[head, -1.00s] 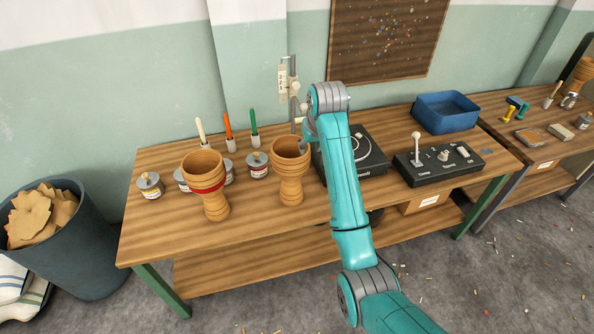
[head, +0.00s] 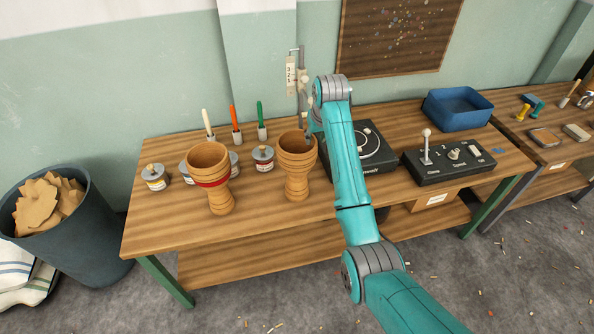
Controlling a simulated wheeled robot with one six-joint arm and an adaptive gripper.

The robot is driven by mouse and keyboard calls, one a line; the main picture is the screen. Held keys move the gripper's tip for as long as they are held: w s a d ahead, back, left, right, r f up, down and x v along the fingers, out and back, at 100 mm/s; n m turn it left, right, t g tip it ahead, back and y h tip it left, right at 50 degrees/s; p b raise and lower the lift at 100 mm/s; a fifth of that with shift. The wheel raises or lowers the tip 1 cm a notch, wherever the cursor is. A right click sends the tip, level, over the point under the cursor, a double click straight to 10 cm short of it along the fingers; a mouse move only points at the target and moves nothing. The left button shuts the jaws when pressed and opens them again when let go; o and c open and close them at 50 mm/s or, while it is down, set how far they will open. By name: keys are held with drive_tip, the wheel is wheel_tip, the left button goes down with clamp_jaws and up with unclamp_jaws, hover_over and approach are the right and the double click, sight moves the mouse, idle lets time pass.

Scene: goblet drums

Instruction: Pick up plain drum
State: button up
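The plain drum (head: 297,165) is a light wooden goblet drum with no coloured band. It stands upright on the wooden workbench (head: 250,222), its open bowl facing up. My gripper (head: 308,132) is small and mostly hidden behind the arm's last link. I cannot tell whether its fingers are open or touch the drum.
Several grey tins (head: 154,177) and upright handled tools (head: 236,128) stand behind the drums. A dark turntable device (head: 372,150), a control box (head: 449,163) and a blue bin (head: 458,108) are to the right. The bench's front strip is clear.

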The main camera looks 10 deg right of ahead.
drive_tip(key=shift+x, duration=1.35)
clamp_jaws()
drive_tip(key=shift+r, duration=0.1)
